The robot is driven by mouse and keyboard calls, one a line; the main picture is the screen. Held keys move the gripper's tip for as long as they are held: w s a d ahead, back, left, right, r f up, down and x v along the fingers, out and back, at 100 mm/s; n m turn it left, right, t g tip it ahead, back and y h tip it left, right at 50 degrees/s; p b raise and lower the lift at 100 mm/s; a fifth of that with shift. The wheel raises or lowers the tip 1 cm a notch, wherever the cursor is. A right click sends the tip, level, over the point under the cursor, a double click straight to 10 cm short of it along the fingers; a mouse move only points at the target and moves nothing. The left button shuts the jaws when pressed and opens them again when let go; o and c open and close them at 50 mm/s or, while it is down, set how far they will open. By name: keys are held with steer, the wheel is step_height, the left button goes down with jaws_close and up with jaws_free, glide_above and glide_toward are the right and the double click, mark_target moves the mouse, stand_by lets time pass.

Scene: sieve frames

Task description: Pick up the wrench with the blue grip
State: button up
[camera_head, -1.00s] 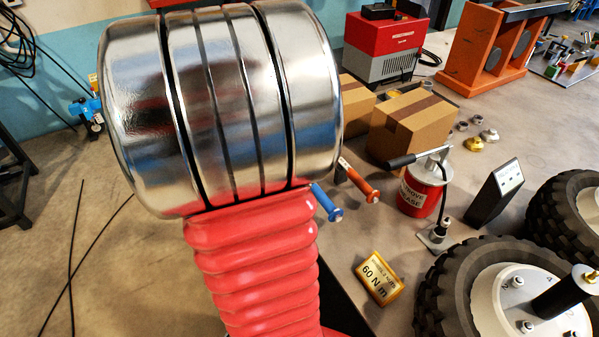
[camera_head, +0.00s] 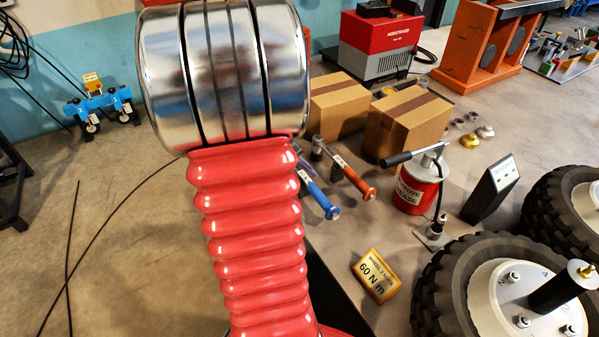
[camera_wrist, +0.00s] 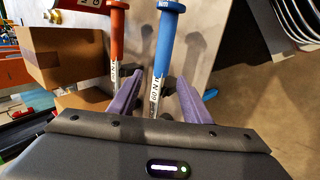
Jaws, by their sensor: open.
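The wrench with the blue grip (camera_head: 323,203) lies beside the wrench with the orange grip (camera_head: 357,182) on the bench. In the wrist view, the blue grip (camera_wrist: 167,42) points up the picture, and its metal shaft with a printed label runs down between my purple fingers. My gripper (camera_wrist: 159,77) is open around that shaft, with a gap visible on the sides. The orange-grip wrench (camera_wrist: 117,40) lies just left, close to my left finger. In the head view my arm hides most of my gripper and the wrench's far end.
A yellow card reading 60 N m (camera_head: 376,276) lies in front of the wrenches. A red grease can (camera_head: 416,190), cardboard boxes (camera_head: 408,122), a dark upright block (camera_head: 491,188) and a tyred wheel (camera_head: 447,290) stand to the right.

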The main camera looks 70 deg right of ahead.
mark_target(310, 186)
steer(key=shift+f, duration=0.1)
steer(key=shift+x, duration=2.55)
steer(key=shift+a, duration=0.1)
jaws_close()
